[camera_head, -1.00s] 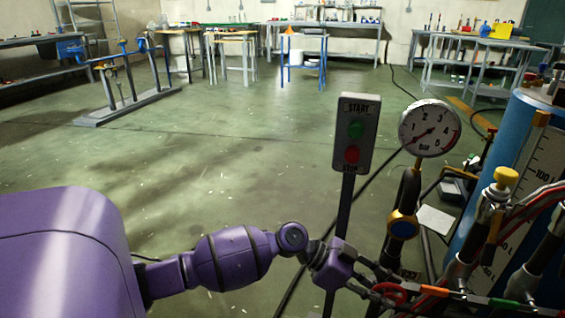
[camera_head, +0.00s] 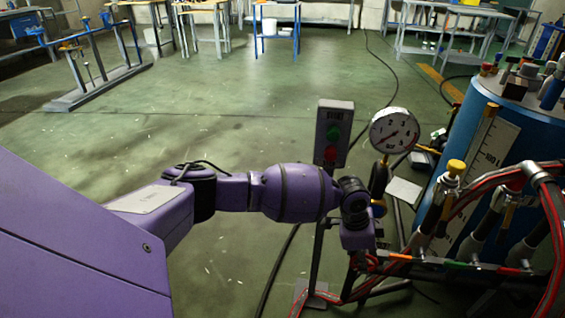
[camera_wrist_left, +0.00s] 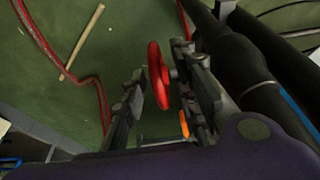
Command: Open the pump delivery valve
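A red round valve handwheel (camera_wrist_left: 157,76) shows almost edge-on in the left wrist view. My left gripper (camera_wrist_left: 152,90) is open, with one finger on each side of the wheel. The wheel lies close to the right-hand finger, and a gap shows to the left-hand finger. I cannot tell whether the right-hand finger touches it. In the head view my left gripper (camera_head: 366,263) is at the pipework below the round pressure gauge (camera_head: 394,131), and the wheel is not clearly visible there. My right gripper is not in view.
A START/STOP box (camera_head: 333,132) on a post stands just behind my left wrist. A blue tank (camera_head: 520,150) with a scale, red hoses (camera_head: 480,185) and yellow-topped valves (camera_head: 455,168) crowd the right. A dark pipe (camera_wrist_left: 240,70) runs beside the right-hand finger. Open floor lies behind.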

